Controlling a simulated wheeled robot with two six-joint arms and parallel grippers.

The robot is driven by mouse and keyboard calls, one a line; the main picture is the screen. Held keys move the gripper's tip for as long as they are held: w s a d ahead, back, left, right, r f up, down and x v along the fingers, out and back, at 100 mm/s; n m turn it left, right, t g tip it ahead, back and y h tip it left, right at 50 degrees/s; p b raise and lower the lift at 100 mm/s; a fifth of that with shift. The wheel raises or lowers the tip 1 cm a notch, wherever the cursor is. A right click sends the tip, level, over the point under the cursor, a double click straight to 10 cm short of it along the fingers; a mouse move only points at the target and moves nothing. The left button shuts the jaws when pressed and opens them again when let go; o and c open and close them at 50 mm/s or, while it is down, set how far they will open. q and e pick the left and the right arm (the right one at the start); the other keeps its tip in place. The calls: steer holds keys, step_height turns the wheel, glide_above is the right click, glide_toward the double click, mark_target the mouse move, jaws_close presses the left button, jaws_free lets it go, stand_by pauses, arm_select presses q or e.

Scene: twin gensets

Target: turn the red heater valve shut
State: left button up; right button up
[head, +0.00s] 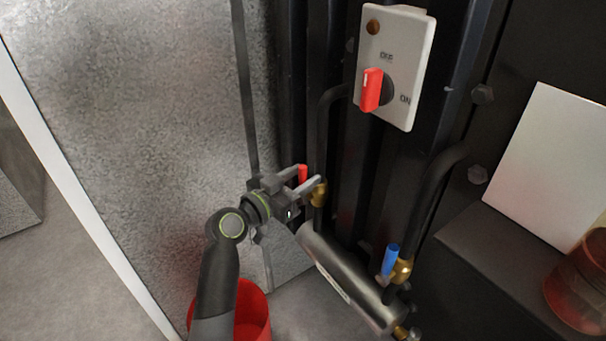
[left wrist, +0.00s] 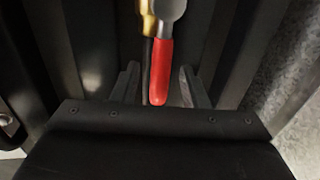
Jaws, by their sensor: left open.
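The red heater valve handle (head: 303,173) sits on a brass valve body (head: 319,192) on a black hose, above a silver heater cylinder (head: 348,277). My left gripper (head: 304,180) is open, its two fingers on either side of the red handle. In the left wrist view the red handle (left wrist: 161,72) points down the picture between the two fingertips (left wrist: 159,88), apart from or barely near them; contact cannot be told. The brass body (left wrist: 148,22) shows at the top. My right gripper is not in view.
A switch box (head: 396,66) with a red knob is above. A red bucket (head: 252,312) stands below my left arm. A white panel (head: 550,165) and a reddish jar (head: 580,281) are at the right.

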arm_select(q)
steer(key=shift+w+d, duration=0.3)
jaws_close()
stand_by(0.4)
